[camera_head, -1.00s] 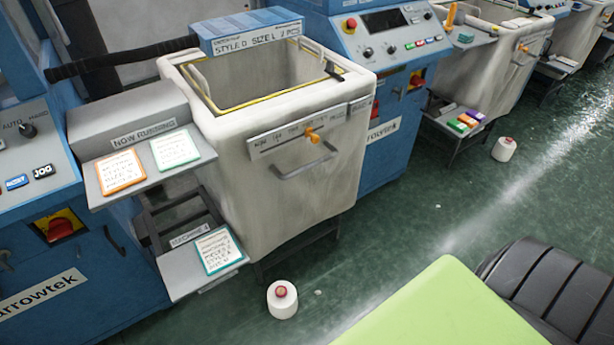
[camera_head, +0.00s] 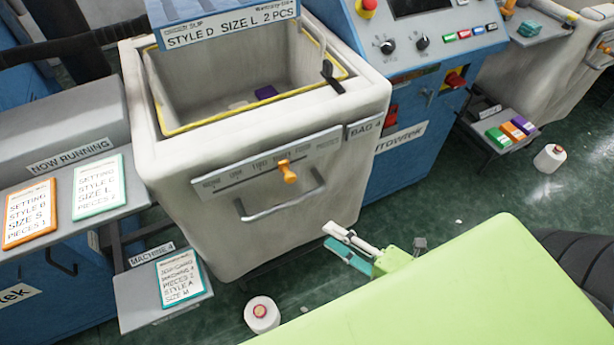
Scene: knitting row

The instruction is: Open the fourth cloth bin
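The fourth cloth bin (camera_head: 290,235), labelled "BAG 4", is a worn off-white tub in the middle of the view. Its top is uncovered, with a yellow-edged rim; a purple piece (camera_head: 266,92) and a pale piece lie inside. Its front has a grey bar handle (camera_head: 283,208) and a slotted scale with an orange knob (camera_head: 287,172). My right gripper (camera_head: 328,237) is low in front of the bin's lower right side, right of and below the handle; contact is not clear. One white and one teal finger-like part lie close together. My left gripper is out of view.
The counter sign (camera_head: 230,30) reads "STYLE D SIZE L 2 PCS". Left shelves hold an orange-edged card (camera_head: 30,213), a teal-edged card (camera_head: 98,186) and a "MACHINE 4" card (camera_head: 180,279). Yarn cones (camera_head: 262,315) (camera_head: 549,158) stand on the green floor. My lime body covers the lower right.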

